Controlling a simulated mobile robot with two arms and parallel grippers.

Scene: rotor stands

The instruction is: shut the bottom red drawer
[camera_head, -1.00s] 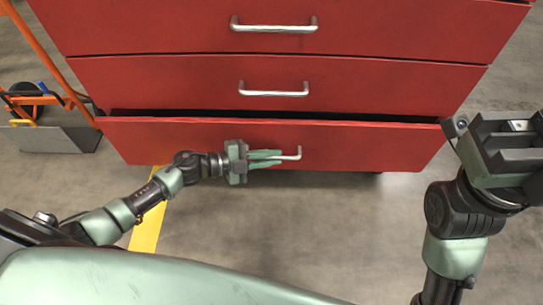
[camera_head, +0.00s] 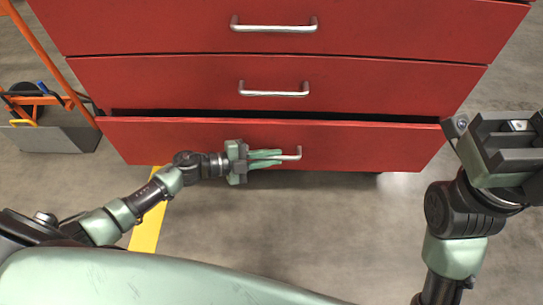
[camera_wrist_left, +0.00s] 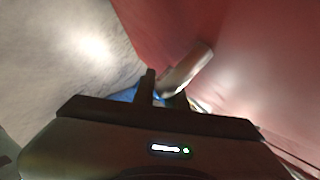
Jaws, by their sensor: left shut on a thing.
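The bottom red drawer (camera_head: 370,146) stands slightly out from the red cabinet, with a dark gap along its top edge. My left gripper (camera_head: 272,157) is at its front, shut on the left part of the silver bar handle (camera_head: 297,154). The handle's right end shows beyond the fingertips; the rest is hidden by the fingers. In the left wrist view the handle (camera_wrist_left: 187,70) shows at the fingers (camera_wrist_left: 165,88), beside the red front. My right gripper (camera_head: 500,135) is raised at the right, apart from the drawer; its fingertips are not clear.
Two upper red drawers, the middle one (camera_head: 150,85) and the one above it (camera_head: 150,28), look closed. A yellow floor stripe (camera_head: 148,228) runs below my left arm. The floor in front is clear.

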